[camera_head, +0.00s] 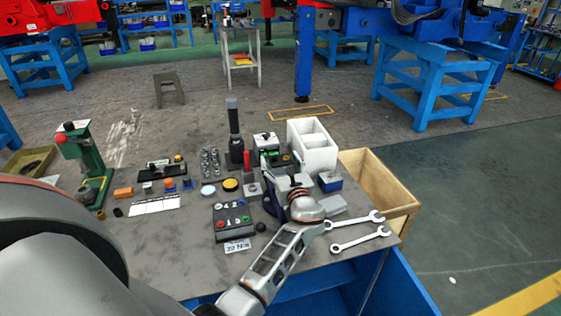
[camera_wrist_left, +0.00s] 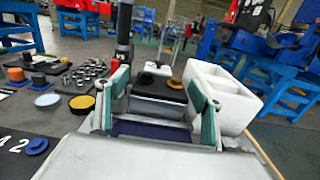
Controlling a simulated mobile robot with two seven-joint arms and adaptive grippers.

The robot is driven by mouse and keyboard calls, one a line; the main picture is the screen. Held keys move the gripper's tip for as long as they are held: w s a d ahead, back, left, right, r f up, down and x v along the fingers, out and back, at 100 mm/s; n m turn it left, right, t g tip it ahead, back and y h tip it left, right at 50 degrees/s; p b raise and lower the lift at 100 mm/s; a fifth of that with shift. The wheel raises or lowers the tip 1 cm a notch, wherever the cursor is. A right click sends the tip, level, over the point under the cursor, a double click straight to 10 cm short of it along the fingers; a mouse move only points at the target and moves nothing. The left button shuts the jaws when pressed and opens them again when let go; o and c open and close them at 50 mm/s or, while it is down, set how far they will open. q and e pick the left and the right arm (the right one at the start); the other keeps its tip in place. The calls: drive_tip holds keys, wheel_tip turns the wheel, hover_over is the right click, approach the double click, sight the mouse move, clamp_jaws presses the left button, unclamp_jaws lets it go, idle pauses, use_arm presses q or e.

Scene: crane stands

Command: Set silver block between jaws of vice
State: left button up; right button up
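My left gripper (camera_head: 283,168) is over the middle of the table, low among the tools. In the left wrist view its two teal-padded fingers (camera_wrist_left: 158,90) stand wide apart. A grey and dark-blue piece shows between and below them; I cannot tell whether it is part of the vice, and I see no clear grip on it. A blue-based item with a grey top (camera_head: 330,182), possibly the vice, stands just right of the gripper. A flat light-grey block (camera_head: 333,205), possibly the silver block, lies in front of it. My right gripper is not in view.
A white divided bin (camera_head: 312,146) stands close behind the gripper, and a tall black cylinder (camera_head: 234,130) rises behind left. Two wrenches (camera_head: 360,240) lie front right. A button panel (camera_head: 232,220) lies front left. A wooden box (camera_head: 375,190) adjoins the right edge.

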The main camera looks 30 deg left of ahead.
use_arm(q)
drive_tip(key=shift+d+r, duration=0.1)
drive_tip(key=shift+r, duration=0.1)
drive_tip(key=v, duration=1.2)
drive_tip(key=shift+f, duration=0.1)
